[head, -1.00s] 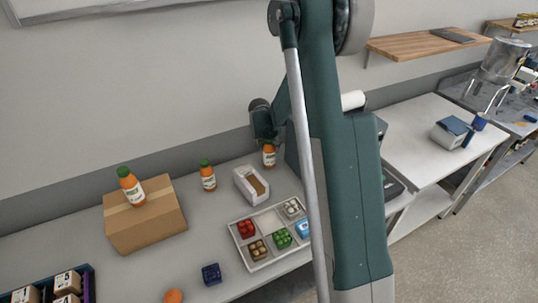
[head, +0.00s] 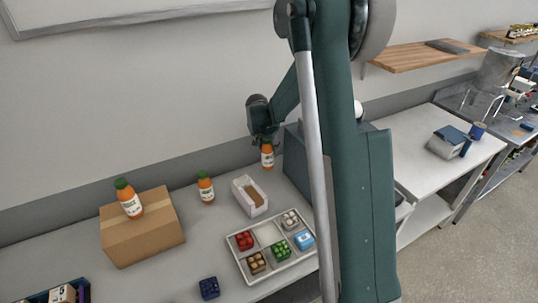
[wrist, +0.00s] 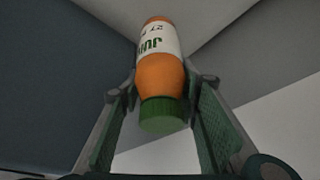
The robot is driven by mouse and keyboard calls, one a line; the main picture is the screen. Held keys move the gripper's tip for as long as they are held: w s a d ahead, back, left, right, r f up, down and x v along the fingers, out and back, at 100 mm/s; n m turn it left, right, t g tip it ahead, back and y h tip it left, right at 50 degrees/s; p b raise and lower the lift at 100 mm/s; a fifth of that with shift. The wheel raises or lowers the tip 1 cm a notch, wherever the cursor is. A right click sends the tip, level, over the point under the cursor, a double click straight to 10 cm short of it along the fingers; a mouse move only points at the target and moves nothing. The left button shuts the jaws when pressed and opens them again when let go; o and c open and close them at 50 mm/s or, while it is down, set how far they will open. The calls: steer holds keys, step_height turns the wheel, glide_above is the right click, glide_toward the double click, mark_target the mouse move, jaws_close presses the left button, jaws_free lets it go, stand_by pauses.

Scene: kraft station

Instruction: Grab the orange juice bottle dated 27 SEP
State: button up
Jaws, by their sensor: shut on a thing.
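An orange juice bottle (head: 267,157) with a white label is at the back of the counter, beside the grey-blue box. My gripper (head: 266,138) is over its top and shut on it. In the wrist view the bottle (wrist: 160,75) is between the two fingers of my gripper (wrist: 163,88), green cap toward the camera. Its label shows "JUI" and "27", and the month is not clear. A second juice bottle (head: 205,188) stands on the counter to the left. A third juice bottle (head: 128,198) stands on a cardboard box. Their dates are too small to read.
The cardboard box (head: 142,230) is at the left. A white open carton (head: 249,195) and a compartment tray (head: 258,274) are in front of the held bottle. The grey-blue box (head: 296,158) stands close at its right.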

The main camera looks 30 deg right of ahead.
steer(key=shift+r, duration=1.75)
